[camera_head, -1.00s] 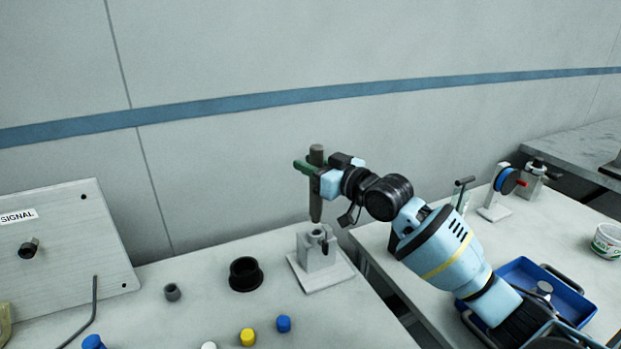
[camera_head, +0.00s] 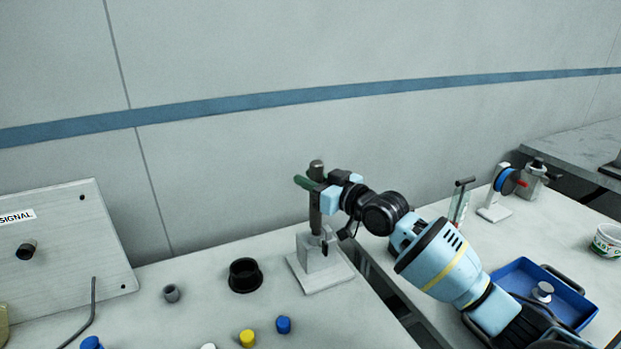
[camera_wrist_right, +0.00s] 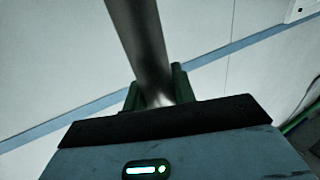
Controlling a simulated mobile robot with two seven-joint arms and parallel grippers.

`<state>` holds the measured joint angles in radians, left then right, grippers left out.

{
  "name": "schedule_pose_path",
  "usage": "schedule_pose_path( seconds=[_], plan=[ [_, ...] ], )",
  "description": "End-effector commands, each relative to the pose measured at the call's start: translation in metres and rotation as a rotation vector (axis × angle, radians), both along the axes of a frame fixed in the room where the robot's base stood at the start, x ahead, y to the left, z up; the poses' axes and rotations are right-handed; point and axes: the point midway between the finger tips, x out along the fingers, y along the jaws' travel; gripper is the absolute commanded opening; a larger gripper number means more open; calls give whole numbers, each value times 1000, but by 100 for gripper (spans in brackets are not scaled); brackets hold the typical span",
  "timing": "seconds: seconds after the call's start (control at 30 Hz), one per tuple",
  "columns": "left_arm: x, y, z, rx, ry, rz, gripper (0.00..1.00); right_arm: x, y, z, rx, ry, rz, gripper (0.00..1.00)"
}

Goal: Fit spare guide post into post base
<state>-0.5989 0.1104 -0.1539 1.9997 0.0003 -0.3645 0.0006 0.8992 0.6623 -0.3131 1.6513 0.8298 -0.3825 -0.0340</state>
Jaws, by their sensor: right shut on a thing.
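The spare guide post (camera_head: 316,210) is a dark grey upright rod in the head view. My right gripper (camera_head: 310,184) is shut on it near its upper part. The post base (camera_head: 320,275) is a light grey block on a square plate near the table's right edge. The post's lower end is at the top of the block; how deep it sits in the opening I cannot tell. In the right wrist view the post (camera_wrist_right: 143,45) stands between the green fingers (camera_wrist_right: 158,90). My left gripper is out of view.
A black flanged cup (camera_head: 245,276), a small grey bushing (camera_head: 171,293) and blue and yellow caps (camera_head: 247,338) lie left of the base. A signal panel (camera_head: 70,245) stands at far left. A blue tray (camera_head: 575,315) is on the right table, across a gap.

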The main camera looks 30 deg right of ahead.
Motion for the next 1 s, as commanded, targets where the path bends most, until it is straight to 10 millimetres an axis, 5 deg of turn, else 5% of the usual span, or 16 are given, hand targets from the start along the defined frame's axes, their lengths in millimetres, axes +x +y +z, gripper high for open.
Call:
schedule_pose_path(
  seconds=[0.07,0.1,0.23,0.67,1.0],
  plan=[
    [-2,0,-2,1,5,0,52,0,0,-2,1,-2,0,0],
    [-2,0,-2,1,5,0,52,0,0,-2,0,0,0,30],
    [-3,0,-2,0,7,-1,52,0,0,-2,0,0,0,47],
    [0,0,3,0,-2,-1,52,0,0,10,0,-4,0,48],
    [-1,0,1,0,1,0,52,-53,-19,3,-3,3,-1,48]
  ],
)
